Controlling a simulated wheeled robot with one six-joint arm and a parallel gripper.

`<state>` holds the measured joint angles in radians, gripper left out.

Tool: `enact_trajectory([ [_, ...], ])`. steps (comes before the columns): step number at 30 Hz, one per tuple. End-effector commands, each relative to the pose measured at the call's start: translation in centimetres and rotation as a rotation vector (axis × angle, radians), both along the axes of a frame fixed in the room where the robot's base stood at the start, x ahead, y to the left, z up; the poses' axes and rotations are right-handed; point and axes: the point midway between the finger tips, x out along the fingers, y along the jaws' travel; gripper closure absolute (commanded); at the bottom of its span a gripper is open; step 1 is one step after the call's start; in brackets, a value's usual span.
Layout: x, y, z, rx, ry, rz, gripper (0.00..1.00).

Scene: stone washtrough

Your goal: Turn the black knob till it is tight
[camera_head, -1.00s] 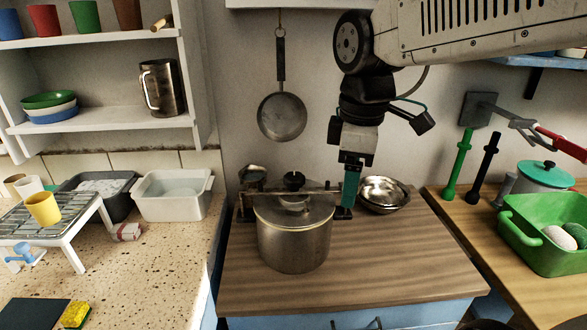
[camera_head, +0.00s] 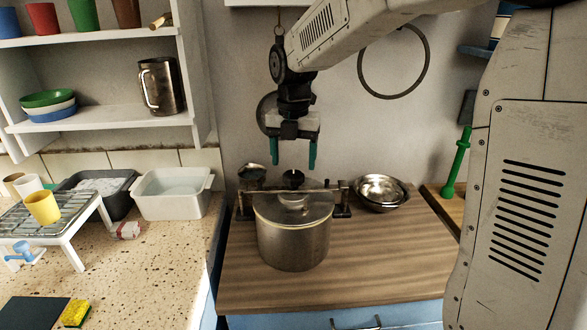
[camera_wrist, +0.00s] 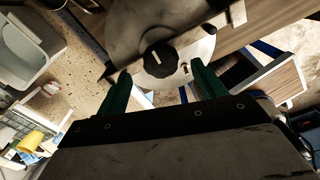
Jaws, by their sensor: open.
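The black knob (camera_head: 293,179) sits on top of the cross bar (camera_head: 318,188) over the lidded steel pot (camera_head: 293,240). Nothing is held.
Nested steel bowls (camera_head: 381,192) stand right of the pot, and a small dark pot (camera_head: 251,176) stands behind its left side. A pan hangs on the wall behind my gripper. The wooden top (camera_head: 380,260) in front is clear. A white basin (camera_head: 172,193) stands left.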

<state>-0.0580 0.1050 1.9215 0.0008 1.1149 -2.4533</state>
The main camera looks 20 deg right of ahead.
Motion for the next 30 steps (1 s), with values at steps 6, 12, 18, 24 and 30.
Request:
enact_trajectory([
  [6,0.0,0.0,-2.7,0.001,0.001,-0.001,0.31],
  [12,0.0,0.0,-3.3,0.001,-0.001,-0.002,0.31],
  [18,0.0,0.0,-3.3,0.001,-0.001,-0.002,0.42],
  [24,0.0,0.0,-3.3,0.001,-0.001,-0.002,0.76],
  [30,0.0,0.0,-3.3,0.001,-0.001,-0.017,0.76],
])
